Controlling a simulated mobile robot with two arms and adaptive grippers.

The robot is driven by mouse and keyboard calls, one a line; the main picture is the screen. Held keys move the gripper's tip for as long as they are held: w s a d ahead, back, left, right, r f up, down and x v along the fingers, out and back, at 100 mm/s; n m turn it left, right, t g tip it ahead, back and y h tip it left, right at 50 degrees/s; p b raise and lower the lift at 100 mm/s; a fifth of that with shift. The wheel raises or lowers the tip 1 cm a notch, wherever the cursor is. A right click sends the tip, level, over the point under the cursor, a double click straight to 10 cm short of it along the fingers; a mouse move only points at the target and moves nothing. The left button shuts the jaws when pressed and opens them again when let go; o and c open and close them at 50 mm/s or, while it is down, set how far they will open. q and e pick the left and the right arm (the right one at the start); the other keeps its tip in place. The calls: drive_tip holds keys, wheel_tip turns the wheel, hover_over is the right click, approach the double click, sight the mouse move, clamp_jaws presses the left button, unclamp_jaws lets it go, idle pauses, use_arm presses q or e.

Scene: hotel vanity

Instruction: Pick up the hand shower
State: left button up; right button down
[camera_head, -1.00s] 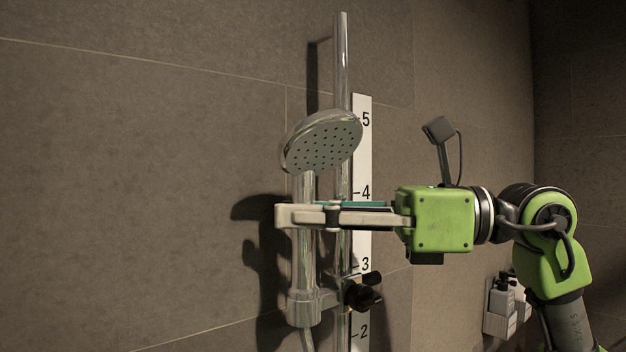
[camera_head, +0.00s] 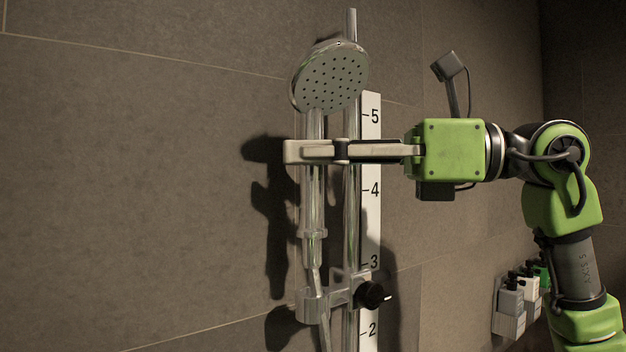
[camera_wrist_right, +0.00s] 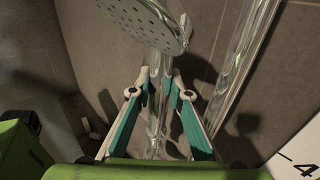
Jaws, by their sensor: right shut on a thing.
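The hand shower (camera_head: 332,80) is chrome with a round, dotted head. It is upright, and its handle runs down between the fingers of my right gripper (camera_head: 312,151). The gripper is shut on the handle just below the head. The handle's lower end is above the holder (camera_head: 312,305), with the hose running down through it. In the right wrist view the hand shower (camera_wrist_right: 150,20) shows its head at the top and its handle between the teal-lined fingers (camera_wrist_right: 160,90). My left gripper is not in view.
The chrome rail (camera_head: 351,215) stands just right of the handle, with a numbered white scale (camera_head: 371,150) beside it. The holder's black knob (camera_head: 371,294) sticks out to the right. Pump bottles (camera_head: 511,298) are on the wall at lower right. The tiled wall is close behind.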

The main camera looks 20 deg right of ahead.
wheel_tip(320, 180, up, 22)
drive_tip(key=p, duration=0.2)
drive_tip(key=shift+p, duration=0.3)
drive_tip(key=shift+f, duration=0.1)
